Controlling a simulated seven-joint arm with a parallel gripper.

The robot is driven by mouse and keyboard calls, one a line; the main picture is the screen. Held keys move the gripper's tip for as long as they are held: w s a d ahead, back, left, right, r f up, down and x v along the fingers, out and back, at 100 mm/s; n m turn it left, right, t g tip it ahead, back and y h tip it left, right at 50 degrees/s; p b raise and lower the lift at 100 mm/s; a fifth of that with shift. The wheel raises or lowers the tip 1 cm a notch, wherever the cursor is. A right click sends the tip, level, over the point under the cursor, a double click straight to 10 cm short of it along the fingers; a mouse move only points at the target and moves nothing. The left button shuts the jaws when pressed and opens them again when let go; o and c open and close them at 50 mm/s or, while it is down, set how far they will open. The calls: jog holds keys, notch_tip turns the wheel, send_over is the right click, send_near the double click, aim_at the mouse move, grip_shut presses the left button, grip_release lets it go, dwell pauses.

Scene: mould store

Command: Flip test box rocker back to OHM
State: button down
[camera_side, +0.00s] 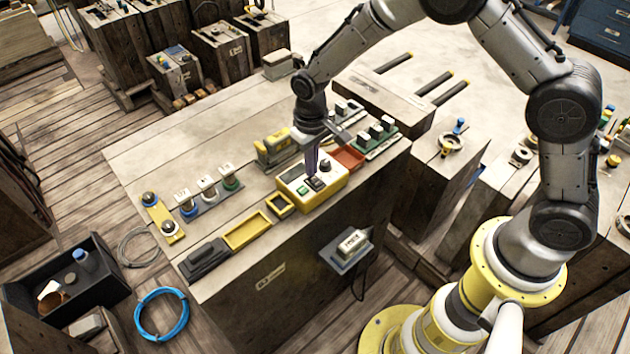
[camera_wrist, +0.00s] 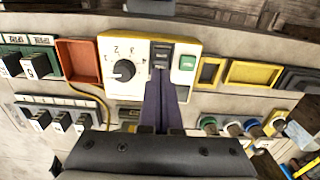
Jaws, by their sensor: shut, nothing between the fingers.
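The test box is a yellow case with a cream top (camera_side: 312,186) on the front part of the wooden bench. Its face also shows in the wrist view (camera_wrist: 134,48). It carries a black round knob (camera_wrist: 124,70), a black rocker (camera_wrist: 161,54) and a green button (camera_wrist: 187,62). My gripper (camera_wrist: 163,80) is shut and empty, its purple fingers pointing at the near end of the rocker. In the side view my gripper (camera_side: 313,174) comes down on the box from above. I cannot tell whether the fingertips touch the rocker, nor read its labels or position.
An orange-red tray (camera_wrist: 78,60) sits beside the box. On its other side are yellow frames (camera_wrist: 254,72) and a black block (camera_side: 204,258). A row of coloured posts (camera_side: 207,184) stands behind. Switch blocks (camera_side: 376,132) stand at the bench's right end.

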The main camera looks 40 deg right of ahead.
jog(key=shift+f, duration=0.7)
dwell(0.3)
jog(key=shift+r, duration=3.55)
jog(key=s+d+r+m+t, duration=0.1)
jog(key=s+d+r+t, duration=0.2)
jog(key=r, duration=0.7)
jog(key=s+d+r+t, duration=0.1)
jog(key=s+d+r, duration=0.3)
jog(key=r, duration=0.6)
jog(key=s+d, duration=0.2)
jog(key=s, duration=0.8)
jog(key=s+d+f+n+t, duration=0.1)
jog(key=s+d, duration=0.1)
jog(key=s, duration=0.8)
jog(key=shift+s+f+t, duration=0.15)
jog(key=shift+s+t, duration=0.15)
jog(key=shift+s, duration=0.05)
